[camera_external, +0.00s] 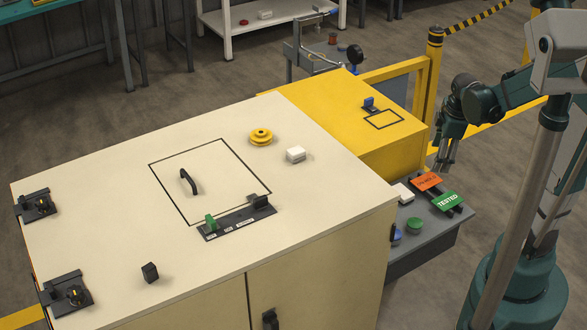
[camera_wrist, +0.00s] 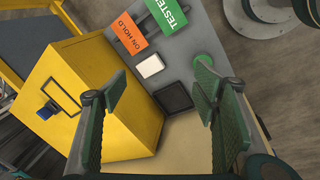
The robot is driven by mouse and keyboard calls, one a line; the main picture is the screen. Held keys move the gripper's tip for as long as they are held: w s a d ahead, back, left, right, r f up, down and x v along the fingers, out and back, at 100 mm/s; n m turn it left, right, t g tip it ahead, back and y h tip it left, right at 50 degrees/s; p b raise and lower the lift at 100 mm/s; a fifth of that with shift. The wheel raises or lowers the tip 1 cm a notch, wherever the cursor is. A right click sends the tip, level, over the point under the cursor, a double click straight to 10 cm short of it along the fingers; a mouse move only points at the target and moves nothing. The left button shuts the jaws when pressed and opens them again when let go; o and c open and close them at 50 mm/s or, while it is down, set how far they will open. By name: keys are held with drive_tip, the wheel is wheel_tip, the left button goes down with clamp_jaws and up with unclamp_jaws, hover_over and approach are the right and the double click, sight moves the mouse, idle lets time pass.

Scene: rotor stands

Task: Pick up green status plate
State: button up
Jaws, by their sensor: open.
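The green status plate (camera_external: 448,201), lettered TESTED, lies on a dark rack on the grey side shelf. It also shows at the top of the wrist view (camera_wrist: 170,14), partly cut off by the frame's edge. An orange plate (camera_external: 426,181), lettered ON HOLD in the wrist view (camera_wrist: 132,42), lies beside it. My gripper (camera_external: 444,168) is above the shelf's far side, apart from both plates. In the wrist view its fingers (camera_wrist: 164,98) are wide apart with nothing between them touching.
A white block (camera_wrist: 150,65), a green round knob (camera_wrist: 205,62) and a dark square (camera_wrist: 173,97) sit on the shelf near the plates. The yellow cabinet (camera_external: 340,110) and large cream cabinet (camera_external: 110,200) stand close by, higher than the shelf.

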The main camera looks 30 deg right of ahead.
sight(445, 202)
drive_tip(key=d+f+n+g, duration=0.1)
drive_tip(key=d+f+n, duration=0.2)
drive_tip(key=f, duration=0.3)
drive_tip(key=s+d+f+n+g, duration=0.1)
drive_tip(key=d+f+n, duration=0.3)
drive_tip(key=f, duration=0.3)
drive_tip(key=shift+s+g+y, duration=0.15)
drive_tip(key=shift+g+y, duration=0.15)
drive_tip(key=shift+g, duration=0.1)
drive_tip(key=shift+f, duration=0.15)
drive_tip(key=shift+f+b, duration=0.5)
drive_tip(key=shift+f, duration=0.65)
drive_tip(key=shift+d+f+b, duration=0.1)
drive_tip(key=shift+f+b, duration=0.95)
drive_tip(key=shift+f, duration=1.55)
drive_tip(key=shift+f+b, duration=0.25)
drive_tip(key=shift+b, duration=0.1)
drive_tip(key=shift+c, duration=0.3)
drive_tip(key=c, duration=1.1)
